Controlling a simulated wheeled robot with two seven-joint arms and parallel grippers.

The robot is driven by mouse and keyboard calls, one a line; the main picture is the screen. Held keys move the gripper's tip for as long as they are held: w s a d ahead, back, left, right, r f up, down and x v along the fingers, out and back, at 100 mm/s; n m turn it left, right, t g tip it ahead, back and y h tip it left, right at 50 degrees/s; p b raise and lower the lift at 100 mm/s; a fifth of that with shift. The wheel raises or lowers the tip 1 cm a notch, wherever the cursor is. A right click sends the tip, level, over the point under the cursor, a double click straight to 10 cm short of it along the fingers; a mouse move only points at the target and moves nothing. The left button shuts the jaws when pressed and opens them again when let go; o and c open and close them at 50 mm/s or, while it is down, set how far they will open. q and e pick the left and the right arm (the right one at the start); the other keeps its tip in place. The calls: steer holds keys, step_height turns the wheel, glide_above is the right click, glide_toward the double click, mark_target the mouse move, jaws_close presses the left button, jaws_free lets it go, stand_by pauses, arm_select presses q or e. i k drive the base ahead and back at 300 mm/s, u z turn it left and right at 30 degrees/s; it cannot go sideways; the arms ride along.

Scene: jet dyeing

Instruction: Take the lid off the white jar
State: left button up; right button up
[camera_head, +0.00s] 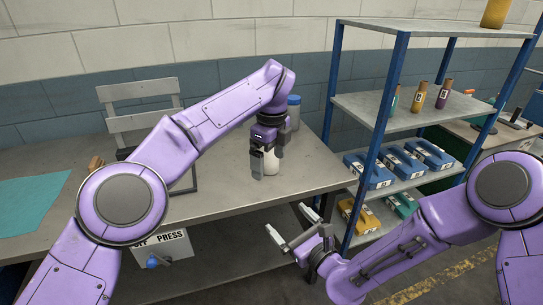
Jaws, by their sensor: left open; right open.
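The white jar (272,163) stands on the grey table (235,205), near its right end. My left gripper (264,162) is open and points down at the jar, with its fingers in front of and beside it. The gripper hides the top of the jar, so I cannot see its lid or tell whether the fingers touch it. My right gripper (284,234) is open and empty, low in front of the table's right front corner.
A blue-capped container (293,112) stands just behind the white jar. A grey frame stands at the table's back, and a teal sheet (32,203) lies at left. A blue-posted shelf (375,110) with bottles and blue boxes stands close at right.

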mark_target(270, 167)
steer(key=i, duration=0.9)
